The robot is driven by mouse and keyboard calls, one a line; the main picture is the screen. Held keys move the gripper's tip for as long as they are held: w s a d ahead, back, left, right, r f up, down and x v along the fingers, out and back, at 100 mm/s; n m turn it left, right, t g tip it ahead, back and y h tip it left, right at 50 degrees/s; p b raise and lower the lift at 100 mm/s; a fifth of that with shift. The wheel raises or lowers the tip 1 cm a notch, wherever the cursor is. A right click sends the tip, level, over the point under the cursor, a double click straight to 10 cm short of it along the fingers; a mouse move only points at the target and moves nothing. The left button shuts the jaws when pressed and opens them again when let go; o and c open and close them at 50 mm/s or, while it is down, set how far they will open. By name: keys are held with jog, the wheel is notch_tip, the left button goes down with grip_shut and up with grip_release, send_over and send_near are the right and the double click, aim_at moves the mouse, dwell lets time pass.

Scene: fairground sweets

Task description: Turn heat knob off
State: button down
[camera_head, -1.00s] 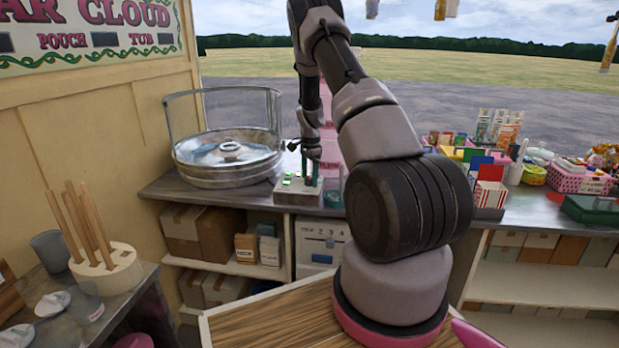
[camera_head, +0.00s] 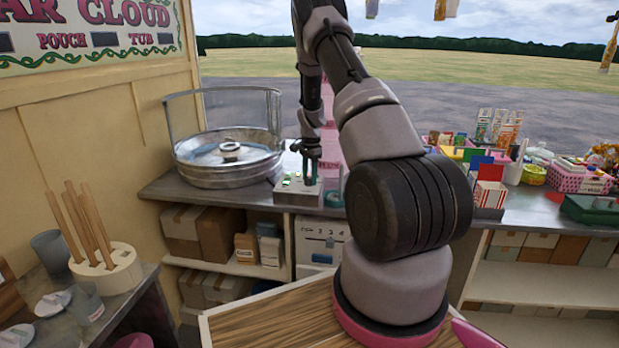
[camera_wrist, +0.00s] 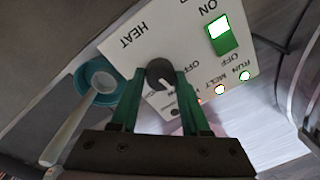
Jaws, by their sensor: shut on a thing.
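The heat knob (camera_wrist: 158,74) is a round black dial with a white pointer line, on a white sloped panel marked HEAT. In the wrist view the pointer slants to the lower right; an OFF label stands to the knob's right. My gripper (camera_wrist: 160,78) has its green fingers shut on the knob, one on each side. The fingers hide part of the panel's lower markings. In the head view my gripper (camera_head: 310,180) reaches down onto the control box (camera_head: 298,197), and the knob itself is too small to make out.
A lit green ON switch (camera_wrist: 220,34) and small RUN and MELT lamps sit beside the knob. A teal ring-shaped item (camera_wrist: 95,82) lies next to the box. The metal floss pan (camera_head: 228,158) stands close on the left. Sweets and packets crowd the counter at right.

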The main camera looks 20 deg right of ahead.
jog(key=n, duration=0.5)
jog(key=shift+w, duration=0.1)
jog(key=shift+n, duration=2.4)
jog(key=shift+c, duration=1.9)
grip_release()
jog(key=shift+r, duration=0.15)
notch_tip(320, 180, up, 11)
jog(key=shift+d+f, duration=0.2)
jog(key=shift+d, duration=0.1)
